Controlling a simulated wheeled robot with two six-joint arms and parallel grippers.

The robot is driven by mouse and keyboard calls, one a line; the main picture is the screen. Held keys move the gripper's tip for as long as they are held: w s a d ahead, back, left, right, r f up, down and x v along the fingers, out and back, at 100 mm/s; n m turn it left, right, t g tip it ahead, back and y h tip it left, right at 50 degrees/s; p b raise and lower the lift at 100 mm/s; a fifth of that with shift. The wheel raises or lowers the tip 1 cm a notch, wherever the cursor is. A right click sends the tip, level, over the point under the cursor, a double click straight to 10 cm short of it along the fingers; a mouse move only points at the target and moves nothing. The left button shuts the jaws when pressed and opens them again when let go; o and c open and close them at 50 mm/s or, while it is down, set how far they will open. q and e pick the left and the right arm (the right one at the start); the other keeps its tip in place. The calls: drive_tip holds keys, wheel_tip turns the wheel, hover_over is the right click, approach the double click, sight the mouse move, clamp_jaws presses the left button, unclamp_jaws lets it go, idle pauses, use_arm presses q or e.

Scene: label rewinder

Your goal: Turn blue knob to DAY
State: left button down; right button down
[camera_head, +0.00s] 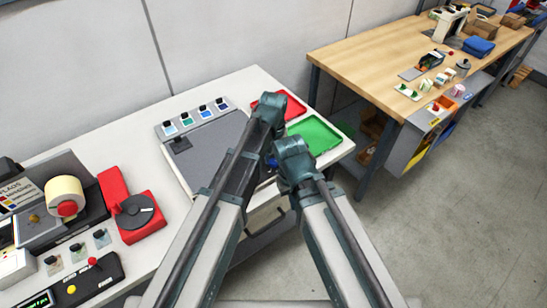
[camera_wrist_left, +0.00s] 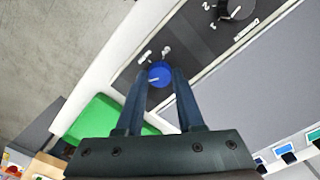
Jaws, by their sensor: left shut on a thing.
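The blue knob (camera_wrist_left: 159,74) sits on a dark panel strip in the left wrist view, with a thin white line on its face. My left gripper (camera_wrist_left: 158,84) has its two fingers on either side of the knob, closed on it. White markings (camera_wrist_left: 147,57) stand beside the knob on the panel; they are too small and tilted to read. In the head view my arms cover most of this spot, and only a bit of blue (camera_head: 271,162) shows between them. My right gripper cannot be made out in either view.
A dark grey knob (camera_wrist_left: 236,8) with numbers lies farther along the panel. A green tray (camera_head: 315,134) and a red tray (camera_head: 279,103) are beyond my arms. A grey pad (camera_head: 212,150) and a red device (camera_head: 130,207) lie to the left. A wooden workbench (camera_head: 385,67) stands at right.

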sight(274, 161)
use_arm(q)
drive_tip(key=c, duration=0.5)
unclamp_jaws()
drive_tip(key=shift+r, duration=0.15)
wheel_tip(274, 161, up, 14)
drive_tip(key=p, duration=1.3)
drive_tip(key=shift+f+p, duration=0.2)
drive_tip(key=shift+p, duration=0.2)
drive_tip(key=shift+f, duration=0.1)
drive_tip(key=s+a+f+m+b, duration=0.1)
drive_tip(key=s+a+f+b, duration=0.1)
drive_tip(key=s+f+b, duration=0.1)
drive_tip(key=s+a+f+m+b, duration=0.1)
drive_tip(key=s+f+b, duration=0.3)
drive_tip(key=s, duration=0.4)
drive_tip(key=s+a+f+m+y+b, duration=0.1)
drive_tip(key=s+a+f+b, duration=0.2)
drive_tip(key=s+f+b, duration=0.1)
drive_tip(key=shift+s+f+b, duration=0.15)
drive_tip(key=shift+s+b, duration=0.15)
drive_tip(key=shift+s, duration=0.6)
